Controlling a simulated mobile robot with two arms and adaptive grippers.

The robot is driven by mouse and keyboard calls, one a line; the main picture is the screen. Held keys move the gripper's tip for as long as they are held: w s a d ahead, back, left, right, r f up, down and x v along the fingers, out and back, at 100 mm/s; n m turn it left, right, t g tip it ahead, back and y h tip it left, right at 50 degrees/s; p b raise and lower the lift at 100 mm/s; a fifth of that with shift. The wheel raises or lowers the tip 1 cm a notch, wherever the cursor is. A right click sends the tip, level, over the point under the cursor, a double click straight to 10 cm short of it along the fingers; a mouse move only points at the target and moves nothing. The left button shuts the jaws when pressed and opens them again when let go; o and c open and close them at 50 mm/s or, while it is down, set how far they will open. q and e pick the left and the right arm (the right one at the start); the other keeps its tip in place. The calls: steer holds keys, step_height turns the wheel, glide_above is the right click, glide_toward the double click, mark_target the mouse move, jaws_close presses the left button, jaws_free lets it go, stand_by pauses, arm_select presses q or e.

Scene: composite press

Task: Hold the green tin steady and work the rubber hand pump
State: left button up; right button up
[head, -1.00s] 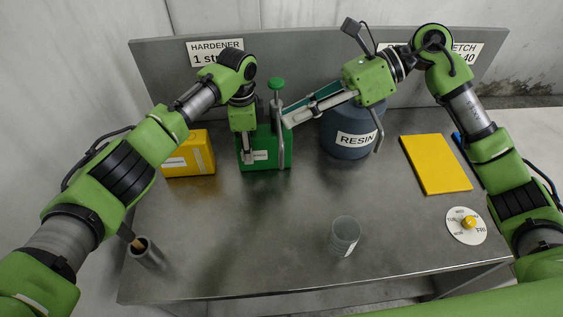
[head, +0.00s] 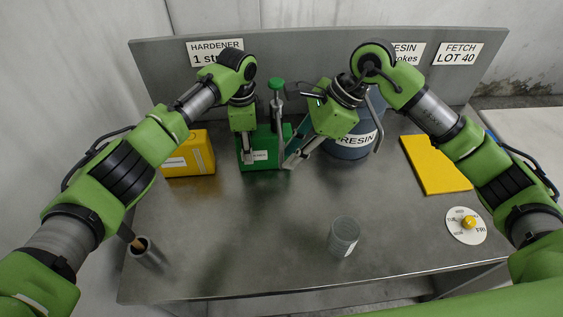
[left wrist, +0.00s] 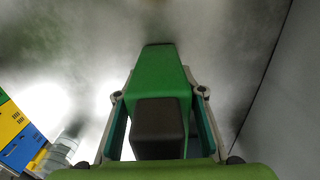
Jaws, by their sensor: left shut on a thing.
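The green tin (head: 268,142) stands upright at the back of the table. The hand pump, with a green knob (head: 276,85) and a grey stem and spout, rises from its top. My left gripper (head: 247,155) is shut on the tin's left part. In the left wrist view the green tin (left wrist: 160,75) lies between the two finger pads. My right gripper (head: 289,160) is low beside the tin's right side, below the knob. Its fingers show edge-on, so its opening and any contact with the spout are unclear.
A yellow can (head: 190,155) stands left of the tin, and the dark blue resin drum (head: 352,150) is behind my right gripper. A clear cup (head: 343,236), a grey holder (head: 146,253), a yellow board (head: 436,165) and a dial (head: 466,226) are also on the table.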

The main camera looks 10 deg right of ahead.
steer(key=shift+x, duration=0.85)
jaws_close()
steer(key=shift+r, duration=0.3)
step_height(320, 180, up, 14)
stand_by(2.1)
steer(key=shift+r, duration=0.1)
arm_select(q)
steer(key=o, duration=1.4)
